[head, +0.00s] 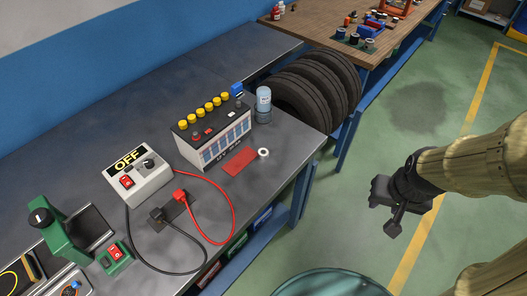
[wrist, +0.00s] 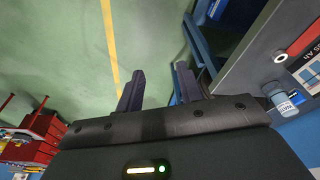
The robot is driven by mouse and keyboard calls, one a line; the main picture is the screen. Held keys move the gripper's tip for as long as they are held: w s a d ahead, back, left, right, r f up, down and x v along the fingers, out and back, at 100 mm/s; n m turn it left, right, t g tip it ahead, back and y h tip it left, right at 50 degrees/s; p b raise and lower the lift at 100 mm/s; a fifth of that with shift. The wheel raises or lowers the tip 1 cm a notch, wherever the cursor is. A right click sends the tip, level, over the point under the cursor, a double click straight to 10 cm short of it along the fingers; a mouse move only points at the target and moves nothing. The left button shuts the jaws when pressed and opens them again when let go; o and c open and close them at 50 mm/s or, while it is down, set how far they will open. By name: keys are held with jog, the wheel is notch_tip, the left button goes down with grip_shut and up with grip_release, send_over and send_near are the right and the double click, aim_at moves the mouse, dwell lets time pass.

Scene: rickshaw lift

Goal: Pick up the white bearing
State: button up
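The white bearing (head: 263,152) is a small ring lying on the grey workbench near its right edge, just right of a flat red pad. It also shows in the wrist view (wrist: 280,57), at the right. My gripper (head: 393,226) is over the green floor to the right of the bench, apart from the bearing. In the wrist view my gripper (wrist: 159,77) has its two dark fingers spread, with nothing between them.
A battery (head: 215,137) with yellow caps stands behind the red pad (head: 239,161). A blue-white bottle (head: 263,100) stands behind the bearing. A switch box (head: 138,173) with red and black cables is to the left. Tyres (head: 318,85) stand beyond the bench end.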

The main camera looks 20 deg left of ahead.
jog(key=o, duration=0.4)
jog(key=shift+s, duration=0.2)
jog(key=shift+c, duration=0.2)
jog(key=shift+o, duration=0.7)
jog(key=shift+a+f, duration=0.15)
jog(key=shift+f, duration=0.15)
jog(key=w+a+f+m+g+y+b, duration=0.1)
jog(key=w+a+f+m+y, duration=0.2)
jog(key=a+f+m, duration=0.4)
jog(key=w+a+f+m+y+b, duration=0.15)
jog(key=a+f+m, duration=0.25)
jog(key=f, duration=0.6)
jog(key=w+a+r+m+t+y, duration=0.2)
jog(key=w+a+m+y, duration=0.2)
jog(key=m, duration=0.2)
jog(key=w+a+r+m+t+y+b, duration=0.1)
jog(key=w+a+r+m+t+y, duration=0.1)
jog(key=m, duration=0.5)
jog(key=w+a+r+y, duration=0.1)
jog(key=w+a+y, duration=0.1)
jog(key=shift+w+a+r, duration=0.25)
jog(key=shift+w+r, duration=0.05)
jog(key=shift+w, duration=0.1)
